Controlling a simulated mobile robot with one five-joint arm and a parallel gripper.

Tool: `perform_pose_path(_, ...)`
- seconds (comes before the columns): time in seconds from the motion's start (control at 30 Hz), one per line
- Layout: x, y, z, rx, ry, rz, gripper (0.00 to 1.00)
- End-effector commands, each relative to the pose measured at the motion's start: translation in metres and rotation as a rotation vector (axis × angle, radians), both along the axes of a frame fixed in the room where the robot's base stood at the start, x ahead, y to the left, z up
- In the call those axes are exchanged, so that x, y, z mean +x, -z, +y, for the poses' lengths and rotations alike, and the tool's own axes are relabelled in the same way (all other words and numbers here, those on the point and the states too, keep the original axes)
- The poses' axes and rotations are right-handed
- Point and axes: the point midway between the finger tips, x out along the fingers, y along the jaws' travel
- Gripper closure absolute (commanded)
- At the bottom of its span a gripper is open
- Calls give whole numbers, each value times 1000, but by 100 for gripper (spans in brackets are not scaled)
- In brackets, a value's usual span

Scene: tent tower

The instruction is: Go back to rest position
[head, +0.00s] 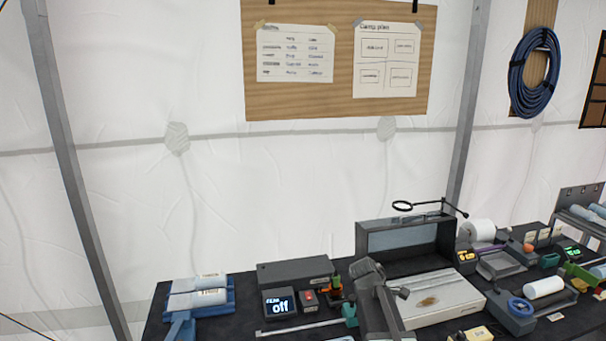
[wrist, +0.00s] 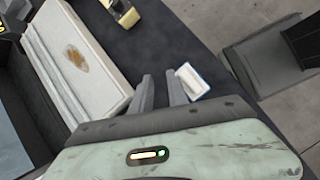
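My gripper (wrist: 161,82) shows in the wrist view with its two grey fingers apart and nothing visible between them. It is over the dark table cloth, beside the near end of a white board (wrist: 100,62) with a brown patch. A small white block with a blue edge (wrist: 192,80) lies just right of the right finger; I cannot tell if they touch. In the head view a grey angular part stands in front of the left end of the white board (head: 455,306); it may be my arm. The fingertips are not clear there.
The black-covered table (head: 240,322) is crowded. Free air lies above, before the white tent wall (head: 200,200).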

Motion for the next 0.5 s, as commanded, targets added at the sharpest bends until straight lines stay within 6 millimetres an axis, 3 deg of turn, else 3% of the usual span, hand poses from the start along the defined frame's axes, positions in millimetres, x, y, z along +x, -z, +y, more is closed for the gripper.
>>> perform_pose_path(0.03, -45, 24, 18, 104, 158, -82, 80)
perform_pose_path(0.1, -77, 36, 48, 241, 411, -179, 80)
perform_pose_path(0.2, -104, 40, 86, 382, 752, -259, 80)
perform_pose_path(0.33, -107, 41, 111, 453, 1078, -308, 80)
perform_pose_path(0.5, -104, 41, 113, 438, 1242, -350, 80)
